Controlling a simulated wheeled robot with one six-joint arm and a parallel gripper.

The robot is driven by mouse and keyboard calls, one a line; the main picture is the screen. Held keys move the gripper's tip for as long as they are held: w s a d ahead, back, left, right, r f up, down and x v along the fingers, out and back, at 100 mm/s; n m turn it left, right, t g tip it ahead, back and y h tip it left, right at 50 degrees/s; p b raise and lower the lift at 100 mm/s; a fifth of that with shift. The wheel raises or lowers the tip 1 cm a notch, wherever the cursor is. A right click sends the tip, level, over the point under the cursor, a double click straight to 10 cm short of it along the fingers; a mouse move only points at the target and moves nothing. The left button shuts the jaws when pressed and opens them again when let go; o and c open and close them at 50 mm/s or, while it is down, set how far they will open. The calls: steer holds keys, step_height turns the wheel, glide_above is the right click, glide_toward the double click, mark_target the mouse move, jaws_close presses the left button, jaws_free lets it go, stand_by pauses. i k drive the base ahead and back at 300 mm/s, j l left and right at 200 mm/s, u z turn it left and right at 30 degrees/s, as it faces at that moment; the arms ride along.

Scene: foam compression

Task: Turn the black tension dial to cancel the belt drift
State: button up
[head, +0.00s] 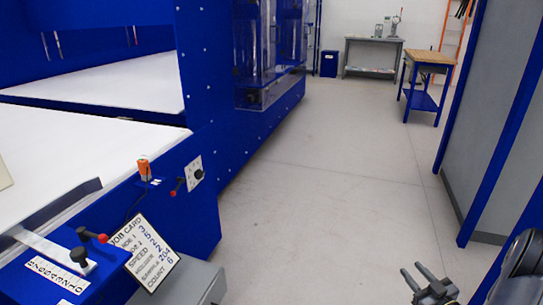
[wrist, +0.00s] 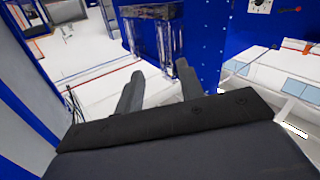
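A black dial (head: 198,174) sits on a white marked plate on the blue side panel of the machine, right of a red-tipped lever (head: 178,187). The plate's lower part and dial also show at the top of the wrist view (wrist: 260,4). A second black knob (head: 80,256) stands on a bracket at the lower left, beside another red-tipped lever. The white belt (head: 85,140) lies on the blue machine at left. My gripper (head: 413,271) is at the lower right, far from both knobs. In the wrist view its fingers (wrist: 160,82) are apart with nothing between them.
A job card (head: 145,250) leans at the machine's front corner above a grey box (head: 195,283). Grey panels with blue posts (head: 500,120) rise at right. The floor (head: 320,190) between is clear.

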mark_target(199, 174)
steer(key=i+u, duration=0.3)
steer(key=i, duration=0.25)
steer(key=i+l+u, duration=0.35)
steer(key=i, duration=0.2)
steer(key=i+j+u, duration=0.1)
steer(key=u, duration=0.3)
steer(key=i+u, duration=0.4)
steer(key=i+l+u, duration=0.1)
steer(key=u, duration=0.3)
steer(key=i, duration=0.05)
